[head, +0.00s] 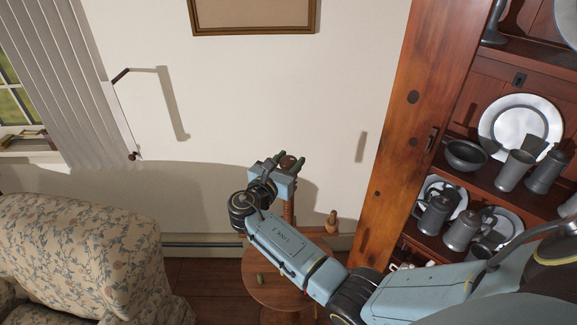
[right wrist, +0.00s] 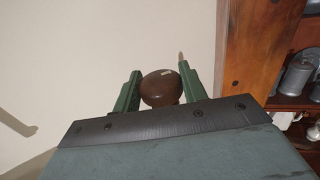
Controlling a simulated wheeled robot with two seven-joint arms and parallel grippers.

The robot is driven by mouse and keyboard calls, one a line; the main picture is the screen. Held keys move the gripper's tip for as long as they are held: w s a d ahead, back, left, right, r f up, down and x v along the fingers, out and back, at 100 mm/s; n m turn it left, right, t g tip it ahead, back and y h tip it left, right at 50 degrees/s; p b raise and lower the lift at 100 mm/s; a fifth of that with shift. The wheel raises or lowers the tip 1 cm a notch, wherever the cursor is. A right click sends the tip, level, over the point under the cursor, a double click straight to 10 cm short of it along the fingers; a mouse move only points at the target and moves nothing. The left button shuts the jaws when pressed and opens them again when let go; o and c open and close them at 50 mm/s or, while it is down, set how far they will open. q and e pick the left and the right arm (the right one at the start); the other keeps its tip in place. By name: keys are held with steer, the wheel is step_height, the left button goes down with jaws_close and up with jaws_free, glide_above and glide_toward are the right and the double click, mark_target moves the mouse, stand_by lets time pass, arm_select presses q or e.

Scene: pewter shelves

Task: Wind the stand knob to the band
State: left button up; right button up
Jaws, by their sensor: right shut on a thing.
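A round brown knob (head: 289,162) tops the upright post (head: 289,208) of a wooden stand with a round top (head: 262,289). My right gripper (head: 289,160) is shut on the knob. In the right wrist view, the knob (right wrist: 161,88) sits between the two green fingers (right wrist: 159,90). A small pale mark (right wrist: 167,72) shows on the knob's upper side. A thin tan tip (right wrist: 181,57) shows by the right finger. I cannot make out the band. My left gripper is not in view.
A wooden cupboard (head: 402,140) with pewter mugs (head: 433,214) and plates stands at the right. A turned wooden piece (head: 332,221) stands beside the post. A floral armchair (head: 85,260) is at the left. The wall (head: 270,90) behind is mostly bare.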

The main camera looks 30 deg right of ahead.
steer(key=shift+m+g+h+b, duration=0.9)
steer(key=shift+m+g, duration=0.5)
steer(key=shift+g, duration=0.6)
steer(key=o, duration=1)
steer(key=b+v, duration=0.1)
steer(key=v, duration=1.2)
steer(key=shift+a+r+b, duration=0.1)
steer(key=shift+a+b, duration=0.05)
steer(key=shift+b, duration=0.25)
